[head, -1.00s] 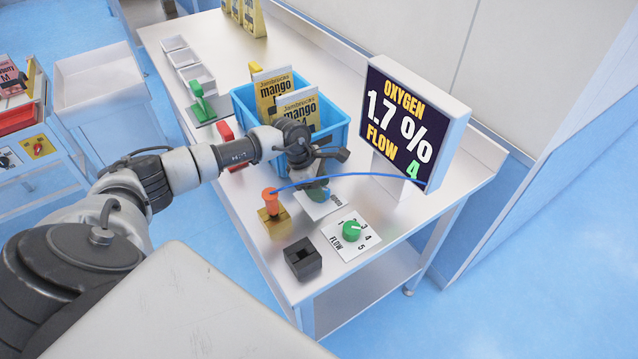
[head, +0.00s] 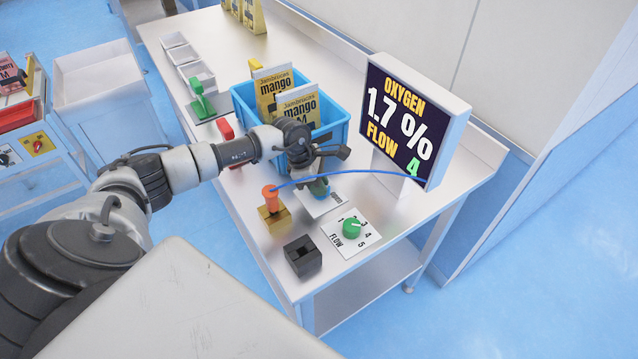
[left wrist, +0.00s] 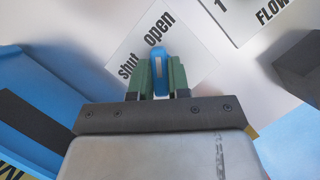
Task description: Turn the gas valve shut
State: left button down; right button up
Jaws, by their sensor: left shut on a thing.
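The gas valve's blue handle (left wrist: 158,66) stands on a white plate (left wrist: 185,63) marked "shut" and "open". My left gripper (head: 319,187) is at this valve on the near part of the bench. In the left wrist view its green fingers (left wrist: 157,76) are closed on the two sides of the handle. The handle's far end lies close to the word "open", with "shut" to its left. In the head view the hand hides most of the handle, and part of the plate (head: 331,205) shows. My right gripper is not in view.
A blue crate (head: 243,103) with mango pouches stands just behind the hand. The orange plug (head: 271,201) with a blue hose, the green flow knob (head: 352,228) and a black block (head: 302,256) are close by. The oxygen screen (head: 405,122) reads 1.7 % and flow 4.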

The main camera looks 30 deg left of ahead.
pick_arm(q)
jog(key=n+t, duration=0.1)
jog(key=n, duration=0.1)
jog(key=n+y, duration=0.1)
jog(key=n, duration=0.2)
jog(key=shift+d+n+t, duration=0.1)
jog(key=shift+n+t, duration=0.2)
jog(key=shift+t, duration=0.1)
jog(key=n+y, duration=0.1)
jog(key=n, duration=0.2)
jog(key=shift+n+t+y, duration=0.3)
jog(key=n+y+b, duration=0.1)
jog(key=n, duration=0.1)
jog(key=n+y+b, duration=0.1)
jog(key=n+b, duration=0.1)
jog(key=n, duration=0.1)
jog(key=shift+d+f, duration=0.1)
jog(key=shift+d, duration=0.05)
jog(key=shift+n+y+b, duration=0.6)
jog(key=shift+n+b, duration=0.2)
jog(key=shift+n, duration=0.7)
jog(key=shift+r, duration=0.2)
jog(key=c, duration=1.1)
grip_release()
